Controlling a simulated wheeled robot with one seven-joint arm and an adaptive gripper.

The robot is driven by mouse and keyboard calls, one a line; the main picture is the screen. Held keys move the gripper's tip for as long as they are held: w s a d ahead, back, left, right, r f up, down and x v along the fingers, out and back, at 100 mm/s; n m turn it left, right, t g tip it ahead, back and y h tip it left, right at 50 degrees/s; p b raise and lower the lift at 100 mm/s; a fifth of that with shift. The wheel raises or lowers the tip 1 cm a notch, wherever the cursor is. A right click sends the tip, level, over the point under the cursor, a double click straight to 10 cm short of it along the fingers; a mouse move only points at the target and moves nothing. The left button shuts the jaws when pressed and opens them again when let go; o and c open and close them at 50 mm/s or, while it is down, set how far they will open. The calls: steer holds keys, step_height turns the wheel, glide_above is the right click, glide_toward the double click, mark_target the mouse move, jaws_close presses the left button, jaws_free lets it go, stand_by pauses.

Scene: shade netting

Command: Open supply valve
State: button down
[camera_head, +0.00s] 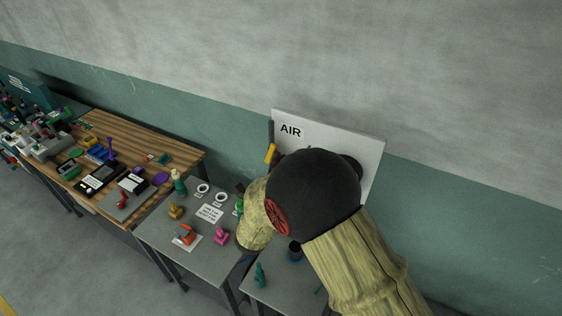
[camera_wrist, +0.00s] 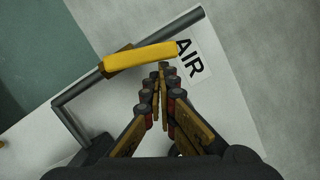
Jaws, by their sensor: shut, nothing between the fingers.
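The supply valve has a yellow lever (camera_wrist: 140,56) on a dark grey pipe (camera_wrist: 152,40). The pipe stands off a white panel (camera_wrist: 235,95) with an "AIR" label (camera_wrist: 190,60). In the wrist view the lever lies at an angle to the pipe, its free end near the label. My gripper (camera_wrist: 162,72) is shut and empty, its fingertips just below the lever's free end; I cannot tell if they touch. In the head view the lever (camera_head: 271,153) shows at the panel's left edge, and my arm hides the gripper and much of the panel (camera_head: 345,140).
A grey table (camera_head: 160,235) with small coloured fittings and a white card (camera_head: 209,213) stands below left of the panel. A wooden bench (camera_head: 160,140) crowded with tools is farther left. The wall (camera_head: 430,90) around the panel is bare.

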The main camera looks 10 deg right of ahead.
steer(key=shift+w+a+r, duration=0.25)
steer(key=shift+a+r, duration=0.2)
steer(key=shift+r, duration=0.15)
stand_by(0.6)
